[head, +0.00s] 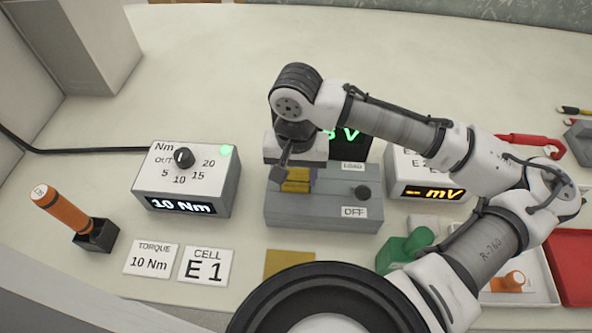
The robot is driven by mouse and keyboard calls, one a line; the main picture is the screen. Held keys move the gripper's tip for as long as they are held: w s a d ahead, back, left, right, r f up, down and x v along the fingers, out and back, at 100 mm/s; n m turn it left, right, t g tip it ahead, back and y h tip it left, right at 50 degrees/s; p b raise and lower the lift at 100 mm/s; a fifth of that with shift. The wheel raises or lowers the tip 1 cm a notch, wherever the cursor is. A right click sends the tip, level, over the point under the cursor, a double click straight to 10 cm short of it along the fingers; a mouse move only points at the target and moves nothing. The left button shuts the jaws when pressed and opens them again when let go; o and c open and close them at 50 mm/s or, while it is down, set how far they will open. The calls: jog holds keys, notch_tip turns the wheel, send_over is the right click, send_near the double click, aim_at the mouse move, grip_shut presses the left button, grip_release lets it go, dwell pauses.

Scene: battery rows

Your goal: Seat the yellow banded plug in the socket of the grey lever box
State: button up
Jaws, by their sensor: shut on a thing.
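The grey lever box (322,215) stands on the bench in the middle of the head view. Its dark round lever knob (363,193) is at the right, between the labels LOAD and OFF. The yellow plug (295,186), with a purple part showing at its right, is at the left part of the box top. My gripper (286,166) reaches down from above and is shut on the plug. My gripper and wrist hide the plug's upper part. The socket is hidden, so I cannot tell how deep the plug sits.
A torque dial box (188,185) reading 10 Nm stands at left, near an orange-handled driver (60,208) in a black holder. A meter box (432,180) showing mV is at right, partly behind my arm. A green object (403,250) lies front right; a red tray (574,262) is beyond.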

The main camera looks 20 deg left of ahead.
aim_at(296, 172)
jog(key=shift+f, duration=0.1)
jog(key=o, duration=0.6)
jog(key=shift+c, duration=0.2)
jog(key=o, duration=0.4)
jog(key=shift+o, duration=0.2)
notch_tip(296, 172, up, 12)
jog(key=shift+s, duration=0.1)
